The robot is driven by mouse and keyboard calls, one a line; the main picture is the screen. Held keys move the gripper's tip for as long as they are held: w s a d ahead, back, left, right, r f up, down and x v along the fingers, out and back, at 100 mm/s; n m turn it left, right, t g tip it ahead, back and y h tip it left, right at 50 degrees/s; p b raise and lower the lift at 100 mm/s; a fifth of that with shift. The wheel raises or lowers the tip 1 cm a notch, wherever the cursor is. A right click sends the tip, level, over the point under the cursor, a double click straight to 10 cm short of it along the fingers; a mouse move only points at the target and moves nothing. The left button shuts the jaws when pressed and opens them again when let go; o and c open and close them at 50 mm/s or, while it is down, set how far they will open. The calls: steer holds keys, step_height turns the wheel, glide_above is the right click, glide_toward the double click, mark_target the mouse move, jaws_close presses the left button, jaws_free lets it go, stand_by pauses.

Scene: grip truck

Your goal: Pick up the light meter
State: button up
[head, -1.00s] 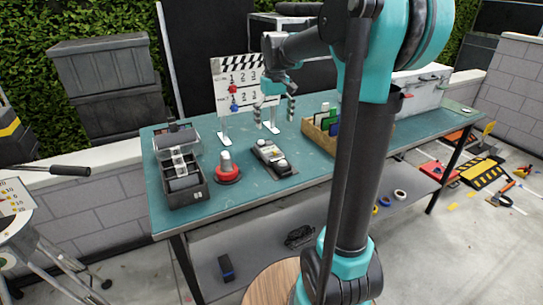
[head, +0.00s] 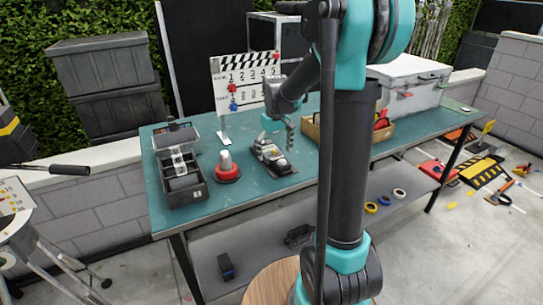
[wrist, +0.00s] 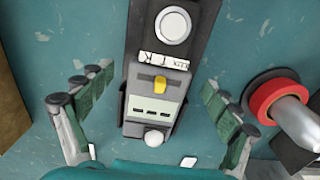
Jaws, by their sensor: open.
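The light meter (wrist: 158,98) is a grey device with a yellow knob and a white dome at its near end. It lies with a dark strip-like base and a label reading "LUX" on the teal table. In the head view the light meter (head: 268,158) is partly hidden by my gripper (head: 279,137), which is just above it. In the wrist view my gripper (wrist: 150,98) is open, with one finger on each side of the meter and gaps between. Nothing is held.
A red-based beacon (head: 227,170) stands close on the left of the meter; it also shows at right in the wrist view (wrist: 280,103). A black case (head: 184,190) is farther left. A clapperboard (head: 246,82) stands behind. A wooden box (head: 311,130) is to the right.

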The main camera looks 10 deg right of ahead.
steer(key=shift+f, duration=0.1)
steer(key=c, duration=1.5)
step_height(320, 180, up, 20)
steer(key=shift+r, duration=0.1)
